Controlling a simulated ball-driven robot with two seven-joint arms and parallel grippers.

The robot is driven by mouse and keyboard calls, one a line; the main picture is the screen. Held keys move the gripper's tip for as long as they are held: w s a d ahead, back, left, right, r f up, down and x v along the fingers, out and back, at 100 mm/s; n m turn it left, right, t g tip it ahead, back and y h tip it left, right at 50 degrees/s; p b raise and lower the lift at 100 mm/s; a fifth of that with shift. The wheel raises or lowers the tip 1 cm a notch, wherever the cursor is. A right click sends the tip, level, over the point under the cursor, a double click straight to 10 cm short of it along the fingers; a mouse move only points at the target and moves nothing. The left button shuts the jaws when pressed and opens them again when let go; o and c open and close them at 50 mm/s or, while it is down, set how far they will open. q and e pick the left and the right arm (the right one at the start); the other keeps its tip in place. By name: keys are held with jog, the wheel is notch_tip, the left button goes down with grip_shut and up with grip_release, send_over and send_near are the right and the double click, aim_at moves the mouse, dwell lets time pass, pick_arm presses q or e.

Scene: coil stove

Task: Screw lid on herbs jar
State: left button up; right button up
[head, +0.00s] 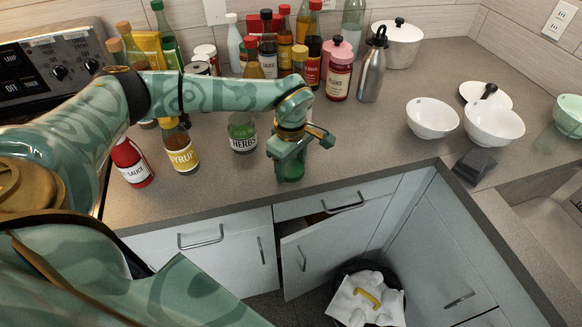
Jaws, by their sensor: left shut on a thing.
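The herbs jar (243,142) stands upright on the counter. It is dark green with a white HERBS label, and I cannot tell whether its top is open. My left gripper (290,155) is just to the right of the jar, apart from it, pointing down near the counter's front edge. It is shut on a green object (293,173), mostly hidden by the fingers; I cannot tell whether this is a lid or another jar. No separate lid is clearly visible. My right gripper is out of view.
A syrup bottle (180,148) and a red sauce bottle (131,163) stand left of the jar. Several bottles crowd the back, with a steel bottle (372,68) and white pot (398,45). White bowls (432,118) are at right.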

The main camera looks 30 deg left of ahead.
aim_at(291, 169)
pick_arm(q)
jog(key=shift+r, duration=0.1)
jog(key=shift+r, duration=0.6)
jog(key=r, duration=0.2)
jog(key=p, duration=0.1)
jog(key=shift+s+d+r, duration=0.15)
jog(key=shift+s+r, duration=0.1)
jog(key=shift+r, duration=0.15)
jog(key=s+d+r+p, duration=0.1)
jog(key=s+d+r, duration=0.2)
jog(key=s, duration=0.3)
jog(key=s+d+r+p, duration=0.1)
jog(key=s+d+r, duration=0.2)
jog(key=s+r, duration=0.2)
jog(key=shift+s+d+r, duration=0.25)
jog(key=shift+s+r, duration=0.15)
jog(key=shift+r, duration=0.05)
jog(key=m, duration=0.5)
jog(key=r+m, duration=0.1)
jog(key=m, duration=0.5)
jog(key=w+d+m, duration=0.1)
jog(key=m, duration=0.4)
jog(key=shift+w+d+r+m, duration=0.1)
jog(key=shift+r+m, duration=0.2)
